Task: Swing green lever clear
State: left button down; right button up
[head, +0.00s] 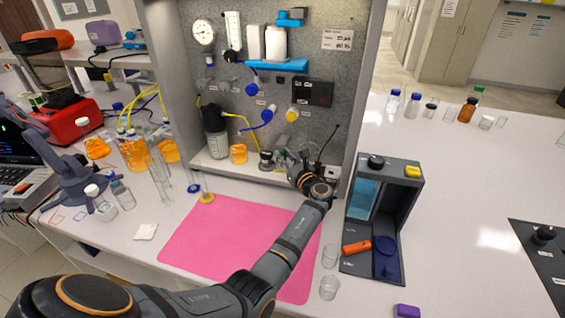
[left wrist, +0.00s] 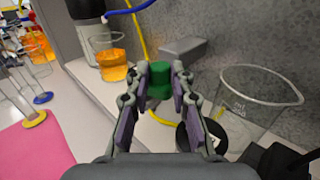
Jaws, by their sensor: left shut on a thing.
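The green lever (left wrist: 160,82) shows in the left wrist view as a short green knob between my fingers, low in front of the grey panel. My left gripper (left wrist: 160,72) is shut on it, one finger on each side. In the head view my left arm reaches over the pink mat, and the left gripper (head: 292,168) is at the foot of the panel. There the wrist and fingers hide most of the lever, and its angle cannot be told. My right gripper is not in view.
A glass beaker (left wrist: 258,100) stands close right of the gripper, and a beaker of orange liquid (left wrist: 108,58) stands to its left. A yellow tube (left wrist: 138,28) runs behind. The pink mat (head: 215,240) is bare. A dark device (head: 395,215) stands to the right.

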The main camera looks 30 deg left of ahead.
pick_arm(q)
jog(key=shift+w+r, duration=0.1)
jog(key=shift+r, duration=0.05)
dwell(0.3)
jog(key=c, duration=1.5)
grip_release()
jog(key=o, duration=0.3)
jog(key=shift+w+f, duration=0.1)
jog(key=shift+f, duration=0.1)
jog(key=shift+o, duration=0.2)
jog(key=shift+r, duration=0.1)
notch_tip(320, 180, up, 10)
